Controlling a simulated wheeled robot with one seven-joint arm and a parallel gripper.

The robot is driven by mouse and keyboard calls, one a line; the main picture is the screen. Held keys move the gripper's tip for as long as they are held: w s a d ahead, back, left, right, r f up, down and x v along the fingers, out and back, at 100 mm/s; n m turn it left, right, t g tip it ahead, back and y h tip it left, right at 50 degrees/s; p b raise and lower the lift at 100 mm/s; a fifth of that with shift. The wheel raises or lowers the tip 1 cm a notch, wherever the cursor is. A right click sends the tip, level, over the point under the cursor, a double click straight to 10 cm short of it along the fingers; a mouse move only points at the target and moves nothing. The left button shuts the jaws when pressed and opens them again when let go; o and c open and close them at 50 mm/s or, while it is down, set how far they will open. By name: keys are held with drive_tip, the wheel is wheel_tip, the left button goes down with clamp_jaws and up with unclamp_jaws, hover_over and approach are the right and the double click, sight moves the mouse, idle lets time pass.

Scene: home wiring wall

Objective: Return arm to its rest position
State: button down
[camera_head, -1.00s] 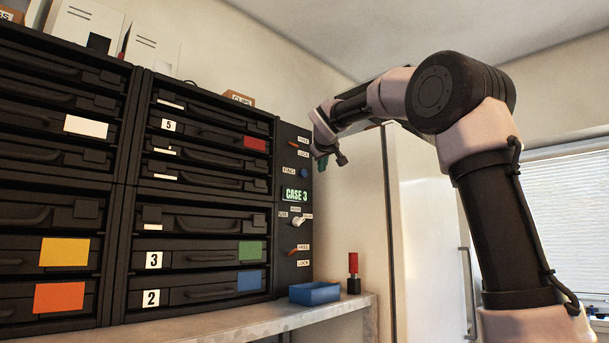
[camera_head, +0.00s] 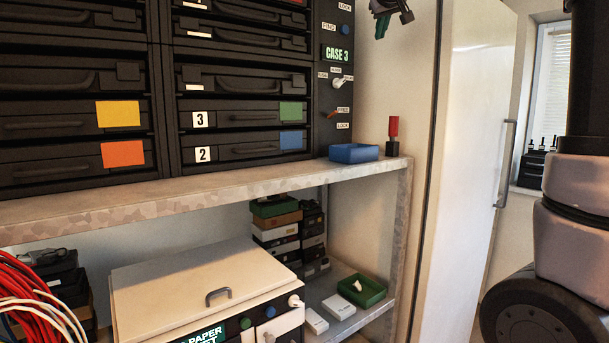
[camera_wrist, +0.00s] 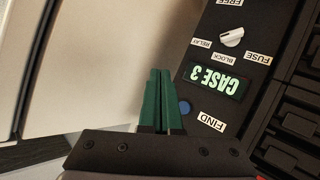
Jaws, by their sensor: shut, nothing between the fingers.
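My gripper (camera_head: 381,27) shows at the top edge of the head view, just right of the control panel (camera_head: 330,92) and in front of the pale wall. Only its lower end is in that picture; the rest of the wrist is cut off. In the wrist view the two green fingers (camera_wrist: 158,100) lie together, shut with nothing between them. The panel's CASE 3 display (camera_wrist: 216,82) and blue FIND button (camera_wrist: 184,107) are beside the fingers in that picture. My arm stands at the right of the head view.
A rack of black cases (camera_head: 80,75) fills the left above a shelf (camera_head: 200,195). A blue tray (camera_head: 354,153) and a red-and-black item (camera_head: 393,135) sit on the shelf. A tall white door (camera_head: 465,150) stands right. Below are a paper box (camera_head: 190,280) and red cables (camera_head: 30,305).

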drive_tip(key=s+d+f+m+g+y, duration=0.2)
drive_tip(key=s+f+m+g, duration=0.4)
drive_tip(key=s+f, duration=2.4)
drive_tip(key=s+m+y, duration=0.1)
drive_tip(key=s, duration=0.3)
drive_tip(key=shift+f+y, duration=0.2)
drive_tip(key=shift+y, duration=0.1)
idle(1.8)
